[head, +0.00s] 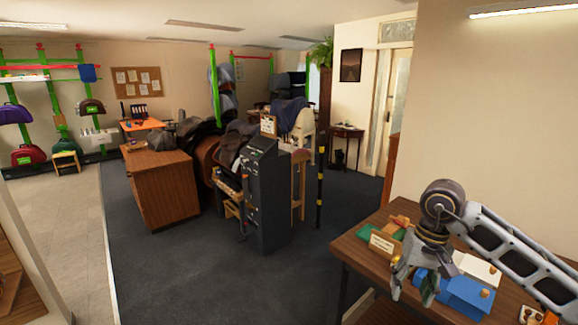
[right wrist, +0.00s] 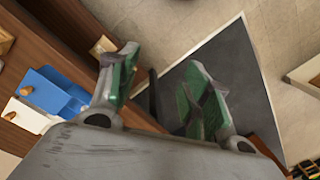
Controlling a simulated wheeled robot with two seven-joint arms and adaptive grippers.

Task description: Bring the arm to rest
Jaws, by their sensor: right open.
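My right arm comes in from the right in the head view, and its gripper (head: 413,283) hangs fingers down over the near-left part of a brown wooden table (head: 378,248). In the right wrist view the green-padded fingers of the right gripper (right wrist: 160,95) stand apart with nothing between them. Beyond them are the table's edge and the floor. My left gripper is not in the head view.
A blue tray (head: 466,297) and green and white items lie close to the right gripper. A small sign (head: 381,243) stands at the table's left. A dark cabinet (head: 262,195) and a wooden desk (head: 163,190) stand across the carpet (head: 200,270), which has clear floor.

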